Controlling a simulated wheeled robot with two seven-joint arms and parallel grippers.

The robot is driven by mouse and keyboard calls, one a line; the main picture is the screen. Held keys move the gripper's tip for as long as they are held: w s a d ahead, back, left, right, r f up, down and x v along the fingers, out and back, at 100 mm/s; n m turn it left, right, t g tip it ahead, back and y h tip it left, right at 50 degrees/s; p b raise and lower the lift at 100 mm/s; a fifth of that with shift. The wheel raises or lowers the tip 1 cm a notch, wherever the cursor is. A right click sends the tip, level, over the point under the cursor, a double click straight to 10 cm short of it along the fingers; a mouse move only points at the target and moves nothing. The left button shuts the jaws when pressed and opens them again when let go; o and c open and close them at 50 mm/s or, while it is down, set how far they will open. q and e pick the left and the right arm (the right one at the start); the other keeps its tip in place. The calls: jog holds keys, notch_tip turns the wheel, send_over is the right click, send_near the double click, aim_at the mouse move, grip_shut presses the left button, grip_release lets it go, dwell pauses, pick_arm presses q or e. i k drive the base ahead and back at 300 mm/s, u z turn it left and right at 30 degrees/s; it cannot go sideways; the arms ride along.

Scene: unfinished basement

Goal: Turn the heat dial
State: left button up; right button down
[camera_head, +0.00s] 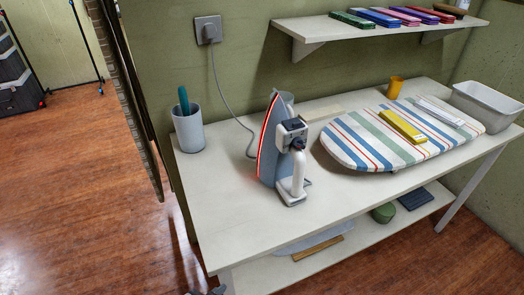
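A clothes iron (272,150) stands upright on its heel on the white table, with its cord rising to a wall socket. A red glowing line runs along its soleplate edge. Its white handle (299,172) faces right. A small dark knob-like part (298,145), which may be the heat dial, sits on the grey block at the handle's top; its markings are too small to read. Small dark grey pieces (206,292) at the bottom edge may be fingertips of my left gripper, far below and left of the iron. My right gripper is not in view.
A grey cup (188,132) with a teal-handled item stands at the table's left. A shelf (330,29) hangs above. The table's front left is clear.

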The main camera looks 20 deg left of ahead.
aim_at(297, 142)
jog(key=u, duration=1)
jog(key=k, duration=1.3)
jog(key=z, duration=1.25)
